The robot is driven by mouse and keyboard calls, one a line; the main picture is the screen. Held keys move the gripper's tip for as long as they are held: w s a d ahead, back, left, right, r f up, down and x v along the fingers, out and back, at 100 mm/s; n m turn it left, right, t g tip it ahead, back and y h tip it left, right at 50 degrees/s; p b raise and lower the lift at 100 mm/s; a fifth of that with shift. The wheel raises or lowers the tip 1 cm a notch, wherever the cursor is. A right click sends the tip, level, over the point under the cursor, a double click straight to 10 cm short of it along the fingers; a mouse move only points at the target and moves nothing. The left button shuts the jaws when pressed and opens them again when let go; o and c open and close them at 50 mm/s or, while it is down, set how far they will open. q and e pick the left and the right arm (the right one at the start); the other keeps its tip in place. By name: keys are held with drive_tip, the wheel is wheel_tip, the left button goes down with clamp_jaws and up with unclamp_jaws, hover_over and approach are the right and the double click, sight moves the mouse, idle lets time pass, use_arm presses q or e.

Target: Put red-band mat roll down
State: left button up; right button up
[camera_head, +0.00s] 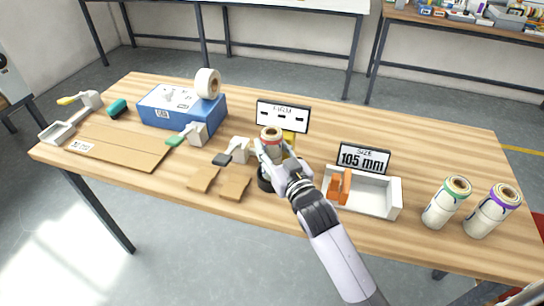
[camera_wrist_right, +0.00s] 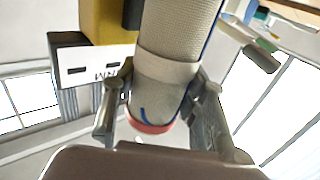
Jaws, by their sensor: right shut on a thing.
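The red-band mat roll (camera_head: 271,137) is a pale mesh cylinder with a red ring at its top end, held upright near the middle of the table. My right gripper (camera_head: 272,154) is shut around it. In the right wrist view the roll (camera_wrist_right: 178,35) sits between the two fingers, with a light band and the red ring (camera_wrist_right: 150,126) at one end. Under the roll is a black round base (camera_head: 264,180); the gripper partly hides it, and I cannot tell whether the roll touches it. My left gripper is not in view.
Behind the roll stand a yellow part (camera_head: 289,138) and a sign (camera_head: 283,115). To the right are a white tray (camera_head: 384,204) with an orange piece, a "105 mm" sign (camera_head: 363,158), and green-band (camera_head: 446,203) and purple-band (camera_head: 492,211) rolls. A blue box (camera_head: 180,107) and cardboard (camera_head: 119,147) are left.

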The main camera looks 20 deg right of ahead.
sight(276, 162)
drive_tip(key=shift+f, duration=1.45)
drive_tip(key=shift+f, duration=0.2)
drive_tip(key=o, duration=1.3)
drive_tip(key=shift+r, duration=0.25)
drive_tip(key=shift+s+f, duration=0.15)
drive_tip(key=shift+s, duration=0.2)
drive_tip(key=s, duration=0.3)
drive_tip(key=s+d+b, duration=0.1)
drive_tip(key=s, duration=0.7)
drive_tip(key=shift+s+d, duration=0.15)
drive_tip(key=shift+d, duration=0.05)
